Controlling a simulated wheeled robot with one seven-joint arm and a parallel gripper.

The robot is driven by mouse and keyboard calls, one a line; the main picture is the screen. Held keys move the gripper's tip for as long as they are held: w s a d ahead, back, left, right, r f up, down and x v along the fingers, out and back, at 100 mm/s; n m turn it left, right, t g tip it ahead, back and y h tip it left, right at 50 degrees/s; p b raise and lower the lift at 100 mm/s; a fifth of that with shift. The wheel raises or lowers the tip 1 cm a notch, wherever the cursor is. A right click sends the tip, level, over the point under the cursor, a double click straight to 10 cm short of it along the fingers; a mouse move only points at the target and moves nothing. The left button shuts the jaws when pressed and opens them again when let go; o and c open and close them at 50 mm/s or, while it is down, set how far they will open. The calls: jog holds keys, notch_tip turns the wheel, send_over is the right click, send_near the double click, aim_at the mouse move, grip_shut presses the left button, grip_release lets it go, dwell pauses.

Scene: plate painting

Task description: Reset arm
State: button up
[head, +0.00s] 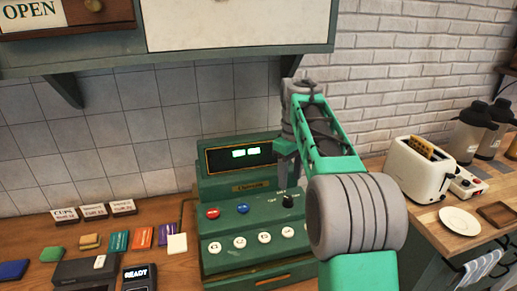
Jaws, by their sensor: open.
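My arm reaches in from the lower right, with its green and grey links in front of the counter. My gripper (287,170) points down in front of the right side of the green register-like machine (234,186). It is open, and I see nothing held in it. The nearer links hide part of the machine's right side. I cannot tell whether the fingers touch the machine.
A white toaster (415,170) with bread, a white plate (459,221) and dark flasks (470,130) stand on the right counter. Colored cards, small signs (94,211) and a card reader (137,279) lie at left. A cabinet (236,22) hangs above.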

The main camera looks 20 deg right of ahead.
jog(key=s+a+m+t, duration=0.2)
jog(key=s+a+m, duration=0.1)
jog(key=s+a, duration=0.55)
jog(key=s+a+f+m+t, duration=0.2)
jog(key=s+f, duration=0.5)
jog(key=s, duration=0.5)
jog(key=shift+s+a+f+m, duration=0.2)
jog(key=shift+s+a+m, duration=0.1)
jog(key=shift+s+a, duration=0.05)
